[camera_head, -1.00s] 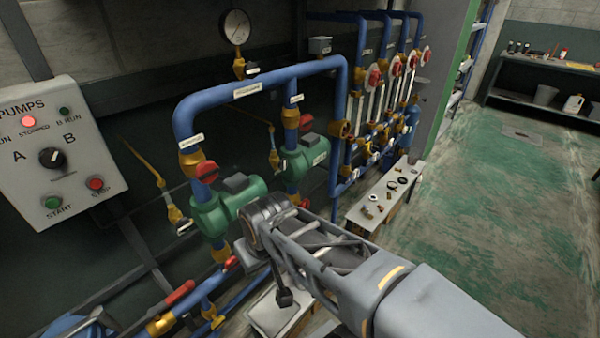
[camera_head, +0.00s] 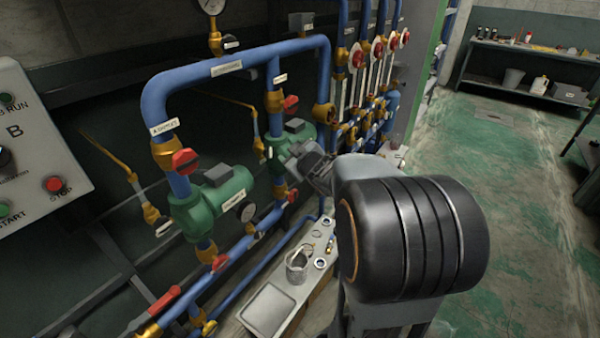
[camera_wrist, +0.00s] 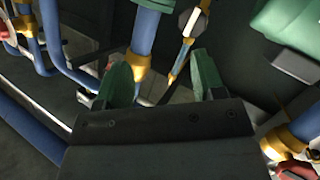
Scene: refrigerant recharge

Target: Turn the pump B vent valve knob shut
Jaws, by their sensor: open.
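Pump B (camera_head: 296,138) is the farther green pump in the head view. A thin brass vent line (camera_head: 257,126) comes down at its left, with a small white tag (camera_head: 269,153) near its lower end. I cannot clearly make out the vent valve knob. My gripper (camera_head: 310,160) is in front of pump B, its tips hard to make out there. In the wrist view my gripper (camera_wrist: 162,78) has two green fingers set apart, with nothing held between them. Beyond them are a blue pipe with a brass collar (camera_wrist: 141,62) and a brass fitting with a pale part (camera_wrist: 192,22).
Pump A (camera_head: 215,203) is nearer, with a red valve handle (camera_head: 185,161) above it. Blue pipes (camera_head: 250,68) frame both pumps. A low bench (camera_head: 318,277) carries a tray (camera_head: 268,307) and a metal cup (camera_head: 296,268). The green floor (camera_head: 500,220) at right is open.

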